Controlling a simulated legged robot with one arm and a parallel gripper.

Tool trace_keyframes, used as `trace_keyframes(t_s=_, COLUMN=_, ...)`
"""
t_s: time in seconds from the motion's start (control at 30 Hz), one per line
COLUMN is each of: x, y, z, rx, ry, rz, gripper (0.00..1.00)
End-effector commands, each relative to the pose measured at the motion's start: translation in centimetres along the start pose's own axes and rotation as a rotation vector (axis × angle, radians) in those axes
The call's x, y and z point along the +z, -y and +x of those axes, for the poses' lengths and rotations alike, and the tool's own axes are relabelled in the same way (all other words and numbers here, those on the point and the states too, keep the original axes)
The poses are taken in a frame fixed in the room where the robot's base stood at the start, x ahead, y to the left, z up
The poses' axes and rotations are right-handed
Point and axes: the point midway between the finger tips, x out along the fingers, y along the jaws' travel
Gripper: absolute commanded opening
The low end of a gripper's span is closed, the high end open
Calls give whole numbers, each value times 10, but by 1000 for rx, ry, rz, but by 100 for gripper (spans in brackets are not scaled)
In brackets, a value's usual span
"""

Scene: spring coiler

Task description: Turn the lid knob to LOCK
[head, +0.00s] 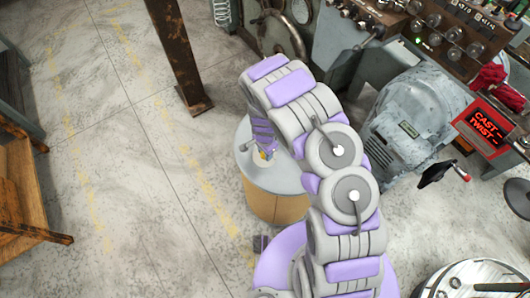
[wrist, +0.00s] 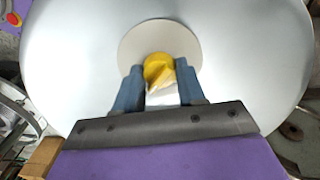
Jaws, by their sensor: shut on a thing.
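The lid (wrist: 75,60) is a round, pale grey metal disc that fills most of the wrist view, with a lighter round plate (wrist: 135,38) at its middle. A yellow knob (wrist: 158,68) stands on that plate. My gripper (wrist: 160,85) is over the knob, its two blue-grey fingers on either side, shut on it. In the head view the lid (head: 285,178) tops a tan drum (head: 275,207), and my gripper (head: 264,155) reaches down to it. The fingers and my arm hide part of the knob and lid. No LOCK marking is readable.
A rusty post (head: 180,55) stands behind the drum. A grey machine (head: 418,122) with a control panel (head: 455,35) and a red-lit sign (head: 487,128) is at the right. A wooden stand (head: 25,190) is at the left. Open concrete floor (head: 130,190) lies between.

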Motion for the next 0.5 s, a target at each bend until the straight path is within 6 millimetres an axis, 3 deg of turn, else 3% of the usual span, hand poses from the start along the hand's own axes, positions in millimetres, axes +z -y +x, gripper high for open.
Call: trace_keyframes(t_s=0.5, x=1, y=1, z=0, rx=-1, ry=1, rz=114, gripper=9)
